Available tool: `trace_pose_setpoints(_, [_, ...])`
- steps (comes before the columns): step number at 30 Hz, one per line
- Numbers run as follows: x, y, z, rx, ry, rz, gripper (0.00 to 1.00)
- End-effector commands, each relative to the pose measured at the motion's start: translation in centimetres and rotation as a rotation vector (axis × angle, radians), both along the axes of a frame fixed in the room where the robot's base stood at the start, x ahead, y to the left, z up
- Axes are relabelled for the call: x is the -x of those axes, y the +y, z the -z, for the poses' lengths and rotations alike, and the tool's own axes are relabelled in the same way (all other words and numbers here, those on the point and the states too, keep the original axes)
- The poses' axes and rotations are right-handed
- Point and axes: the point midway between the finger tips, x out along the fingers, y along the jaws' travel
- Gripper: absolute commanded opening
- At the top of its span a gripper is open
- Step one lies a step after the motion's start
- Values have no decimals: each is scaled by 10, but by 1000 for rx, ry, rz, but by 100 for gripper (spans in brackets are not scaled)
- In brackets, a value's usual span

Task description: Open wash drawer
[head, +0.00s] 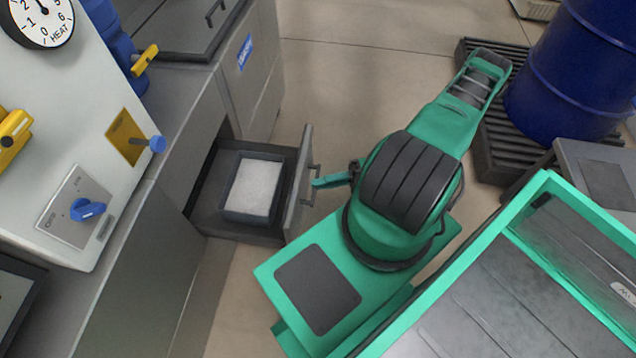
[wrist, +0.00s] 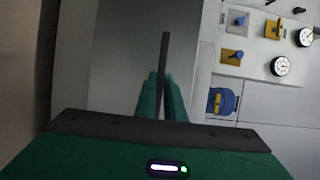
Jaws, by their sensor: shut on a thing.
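The wash drawer (head: 298,190) is pulled out from the grey cabinet in the head view. A dark tray with a white block-like content (head: 254,187) sits inside it. My gripper (head: 318,183) is at the drawer's front face, at the dark bar handle. In the wrist view my green fingers (wrist: 162,98) stand on either side of the dark handle bar (wrist: 165,62), shut on it. The drawer's grey front panel (wrist: 125,50) fills the space behind the bar. The fingertips are small and partly hidden in the head view.
A white panel with a blue knob (head: 88,209), a blue-tipped lever (head: 156,144) and a gauge (head: 40,18) stands at left. A blue drum (head: 572,80) on a dark pallet is at upper right. Floor (head: 330,85) is clear beyond the drawer.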

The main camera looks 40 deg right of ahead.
Motion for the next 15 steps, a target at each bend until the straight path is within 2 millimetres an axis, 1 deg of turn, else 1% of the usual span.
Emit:
trace_pose_setpoints(3, [-1, -2, 3, 7, 4, 4, 0])
trace_pose_setpoints(4, [-1, -2, 3, 7, 4, 4, 14])
trace_pose_setpoints(6, [-1, -1, 2, 6, 4, 3, 28])
trace_pose_setpoints(15, [0, -1, 1, 4, 2, 2, 28])
